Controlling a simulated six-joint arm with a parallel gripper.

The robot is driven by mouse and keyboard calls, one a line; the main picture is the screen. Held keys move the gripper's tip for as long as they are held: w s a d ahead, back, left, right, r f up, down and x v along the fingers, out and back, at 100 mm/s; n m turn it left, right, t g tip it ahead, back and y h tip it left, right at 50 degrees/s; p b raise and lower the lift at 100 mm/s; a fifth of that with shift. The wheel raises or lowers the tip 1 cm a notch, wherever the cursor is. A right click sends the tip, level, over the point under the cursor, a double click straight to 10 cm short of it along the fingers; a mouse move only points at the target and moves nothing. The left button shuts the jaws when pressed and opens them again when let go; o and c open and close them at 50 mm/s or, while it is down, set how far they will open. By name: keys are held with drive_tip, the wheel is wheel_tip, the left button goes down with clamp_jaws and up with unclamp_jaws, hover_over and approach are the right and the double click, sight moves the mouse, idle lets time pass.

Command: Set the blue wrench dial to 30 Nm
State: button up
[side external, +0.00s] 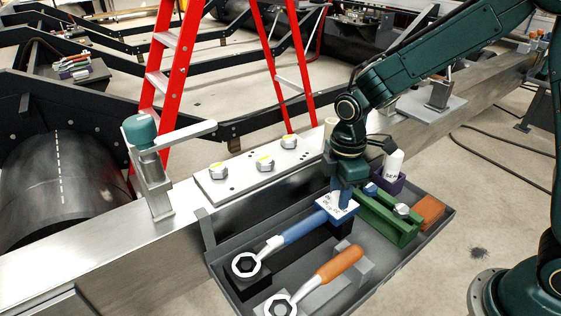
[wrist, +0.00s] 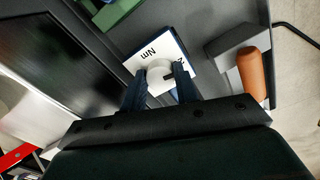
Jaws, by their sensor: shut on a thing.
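The blue wrench (side external: 300,228) lies in the grey tray, its ring head toward the front left and its handle end under my gripper. A white scale plate marked Nm (wrist: 146,53) sits at that end. My gripper (wrist: 160,80) points down at the plate, its two dark fingers on either side of the round white dial (wrist: 158,72), shut on it. The dial has a dark mark on its right side. The scale numbers are mostly covered by my fingers, so the setting cannot be read. In the side external view, my gripper hides the dial.
An orange-handled wrench (side external: 340,263) lies beside the blue one on grey supports. A green holder (side external: 375,222), a purple cup (side external: 394,188) with a white bottle (side external: 393,162) and an orange block (side external: 428,212) crowd the tray's right end. A steel beam (side external: 120,243) runs behind.

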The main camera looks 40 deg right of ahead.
drive_tip(key=shift+m, duration=0.4)
drive_tip(key=m, duration=0.3)
drive_tip(key=shift+m, duration=2)
drive_tip(key=o, duration=1)
drive_tip(key=shift+r, duration=0.15)
wheel_tip(320, 180, up, 14)
drive_tip(key=shift+f, duration=0.2)
